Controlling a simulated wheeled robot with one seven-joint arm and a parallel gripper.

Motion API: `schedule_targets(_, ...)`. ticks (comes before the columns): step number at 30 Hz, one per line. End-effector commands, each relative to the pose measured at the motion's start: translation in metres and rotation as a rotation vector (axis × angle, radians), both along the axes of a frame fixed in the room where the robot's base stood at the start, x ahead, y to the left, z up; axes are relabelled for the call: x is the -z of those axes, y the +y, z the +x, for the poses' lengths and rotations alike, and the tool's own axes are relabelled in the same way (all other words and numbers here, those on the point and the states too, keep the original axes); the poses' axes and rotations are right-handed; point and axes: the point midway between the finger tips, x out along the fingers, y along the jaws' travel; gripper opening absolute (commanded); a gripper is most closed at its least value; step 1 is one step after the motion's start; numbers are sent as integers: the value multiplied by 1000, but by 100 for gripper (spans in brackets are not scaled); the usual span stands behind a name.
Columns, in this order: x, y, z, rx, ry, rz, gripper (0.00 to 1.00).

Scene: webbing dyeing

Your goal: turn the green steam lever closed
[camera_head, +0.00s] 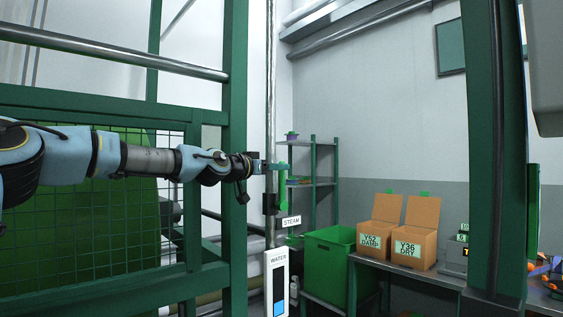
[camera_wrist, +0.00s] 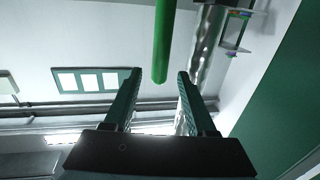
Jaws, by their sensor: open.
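The green steam lever (camera_head: 284,193) stands roughly upright beside the silver vertical pipe (camera_head: 271,110), just above the white STEAM label (camera_head: 291,222). My gripper (camera_head: 275,167) reaches in from the left, close to the upper part of the lever. In the wrist view, my gripper (camera_wrist: 160,74) is open. The lever's green bar (camera_wrist: 162,40) comes down from the top edge, and its end shows in the gap between the two fingers. The bar appears apart from both fingers; its depth relative to the fingertips is hard to tell.
A green frame post (camera_head: 235,120) and mesh guard (camera_head: 90,230) stand close to my arm. A white WATER panel (camera_head: 275,262) sits below the label. Behind are a green bin (camera_head: 329,262), a shelf (camera_head: 312,184) and a table (camera_head: 440,279) with two cardboard boxes.

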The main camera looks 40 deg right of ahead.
Motion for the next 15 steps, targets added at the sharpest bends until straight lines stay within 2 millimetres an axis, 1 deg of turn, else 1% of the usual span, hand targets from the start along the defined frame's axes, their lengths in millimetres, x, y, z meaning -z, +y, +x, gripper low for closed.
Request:
schedule_targets(1, -3, -9, 0, 2, 2, 1, 56)
schedule_targets(6, -2, -27, 3, 1, 1, 0, 56)
schedule_targets(10, -1, -34, 5, 0, 1, 0, 56)
schedule_targets(15, 1, -35, 5, 0, 0, 1, 56)
